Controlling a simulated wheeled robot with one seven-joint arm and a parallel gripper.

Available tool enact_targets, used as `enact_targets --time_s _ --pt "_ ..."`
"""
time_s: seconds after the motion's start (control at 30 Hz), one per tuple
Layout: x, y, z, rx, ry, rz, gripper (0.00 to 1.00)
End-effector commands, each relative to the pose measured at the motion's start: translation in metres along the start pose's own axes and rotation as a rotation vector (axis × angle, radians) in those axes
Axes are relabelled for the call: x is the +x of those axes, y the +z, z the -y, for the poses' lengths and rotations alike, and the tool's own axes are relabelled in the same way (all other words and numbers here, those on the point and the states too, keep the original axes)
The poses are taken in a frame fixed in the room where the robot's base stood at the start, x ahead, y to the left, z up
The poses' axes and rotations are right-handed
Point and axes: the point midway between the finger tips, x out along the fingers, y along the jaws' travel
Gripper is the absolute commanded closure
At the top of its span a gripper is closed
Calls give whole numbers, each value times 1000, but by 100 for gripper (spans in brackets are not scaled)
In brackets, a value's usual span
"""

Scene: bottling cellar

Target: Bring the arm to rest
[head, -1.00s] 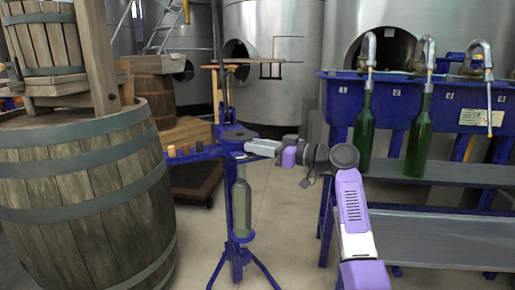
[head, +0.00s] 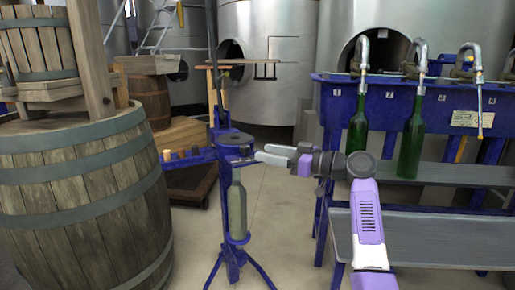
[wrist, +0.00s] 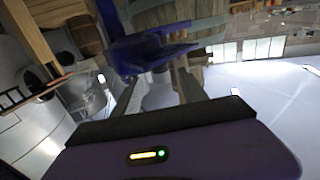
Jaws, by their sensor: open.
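My gripper (head: 262,153) is in the middle of the head view, at the end of my purple and grey arm. It points left toward the top of the blue corking stand (head: 234,141) and appears close to it. In the wrist view, the two fingers of my gripper (wrist: 160,90) stand apart with nothing between them, and the blue stand (wrist: 150,48) shows beyond them. A pale bottle (head: 237,210) stands upright in the corking stand below the gripper's height.
A large barrel (head: 85,200) fills the left. On the right, a blue filling bench (head: 400,100) carries two green bottles, (head: 357,130) and (head: 411,140), under its spouts. Steel tanks (head: 270,60) stand behind.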

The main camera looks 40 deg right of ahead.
Motion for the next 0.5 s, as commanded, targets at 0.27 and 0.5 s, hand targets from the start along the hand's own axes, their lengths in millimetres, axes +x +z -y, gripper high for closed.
enact_targets --time_s 0.27,0.5 --pt "-22 0 0 0 0 1 50" --pt "-22 0 0 0 0 1 50"
